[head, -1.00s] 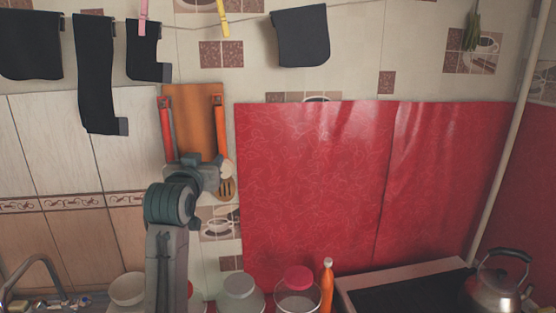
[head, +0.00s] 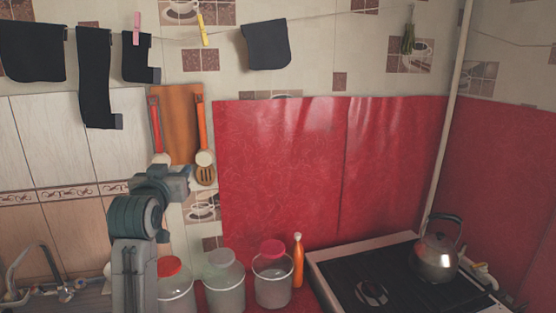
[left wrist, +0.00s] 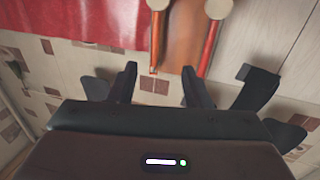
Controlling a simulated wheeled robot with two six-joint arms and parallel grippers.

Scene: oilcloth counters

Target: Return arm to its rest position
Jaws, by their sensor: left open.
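My left arm rises from the bottom left of the head view, with its left gripper (head: 172,172) in front of the wall. In the left wrist view the gripper's two dark fingers (left wrist: 159,84) stand apart with nothing between them. An orange-brown board (head: 177,122) hangs on the wall just above the gripper in the head view. Red-handled utensils (head: 201,128) hang beside it. The gripper looks apart from them, but the exact gap is hard to tell. My right gripper is not in view.
Jars with red lids (head: 272,280) and a grey-lidded jar (head: 224,283) stand below, beside an orange bottle (head: 298,262). A stove (head: 400,290) with a kettle (head: 437,250) is at right, a faucet (head: 40,265) at left. Black socks (head: 95,80) hang on a line above.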

